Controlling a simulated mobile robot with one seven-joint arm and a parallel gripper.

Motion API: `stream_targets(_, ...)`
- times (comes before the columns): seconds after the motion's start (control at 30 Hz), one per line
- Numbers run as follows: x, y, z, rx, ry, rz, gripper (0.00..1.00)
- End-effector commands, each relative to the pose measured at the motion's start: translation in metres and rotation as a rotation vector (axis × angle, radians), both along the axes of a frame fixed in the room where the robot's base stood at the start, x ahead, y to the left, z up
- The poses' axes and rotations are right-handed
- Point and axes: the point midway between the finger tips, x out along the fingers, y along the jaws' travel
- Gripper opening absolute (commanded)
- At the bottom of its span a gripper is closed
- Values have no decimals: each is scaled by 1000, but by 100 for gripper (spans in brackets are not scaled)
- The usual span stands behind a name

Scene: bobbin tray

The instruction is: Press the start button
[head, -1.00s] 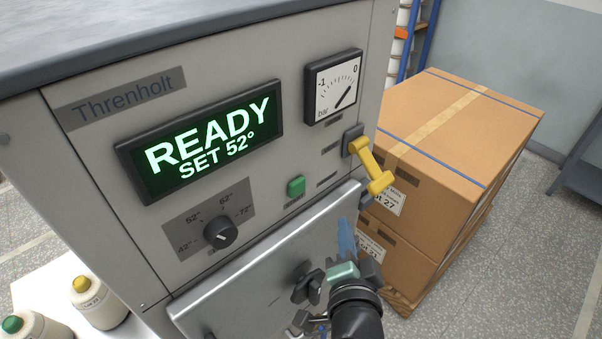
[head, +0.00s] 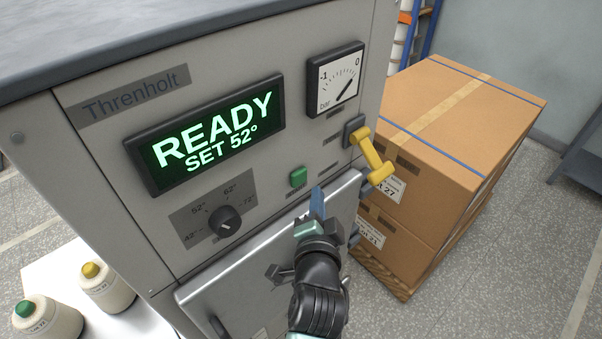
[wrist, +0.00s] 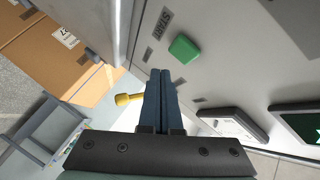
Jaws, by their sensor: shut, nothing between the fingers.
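The green start button (head: 298,177) is a small square on the grey front panel, right of the temperature dial (head: 225,221). In the wrist view the green button (wrist: 184,48) stands just beyond the fingertips, a little to their right, with a START label beside it. My gripper (head: 317,190) is shut and empty, its blue fingers just below and right of the button in the head view. The fingertips (wrist: 160,72) appear apart from the button. The display (head: 215,138) reads READY, SET 52°, and the dial's pointer is near 52°.
A yellow handle (head: 371,158) sticks out right of the button. A pressure gauge (head: 334,80) is above it. The metal door (head: 262,262) is below my gripper. Stacked cartons (head: 440,130) stand at the right, and thread bobbins (head: 107,288) at the lower left.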

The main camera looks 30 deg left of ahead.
Motion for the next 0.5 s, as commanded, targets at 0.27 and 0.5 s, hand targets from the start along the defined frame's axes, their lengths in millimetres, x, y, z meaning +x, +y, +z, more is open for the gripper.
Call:
stream_targets(0.27,5,17,1,-1,0,2,0)
stream_targets(0.5,6,17,0,0,-1,2,0)
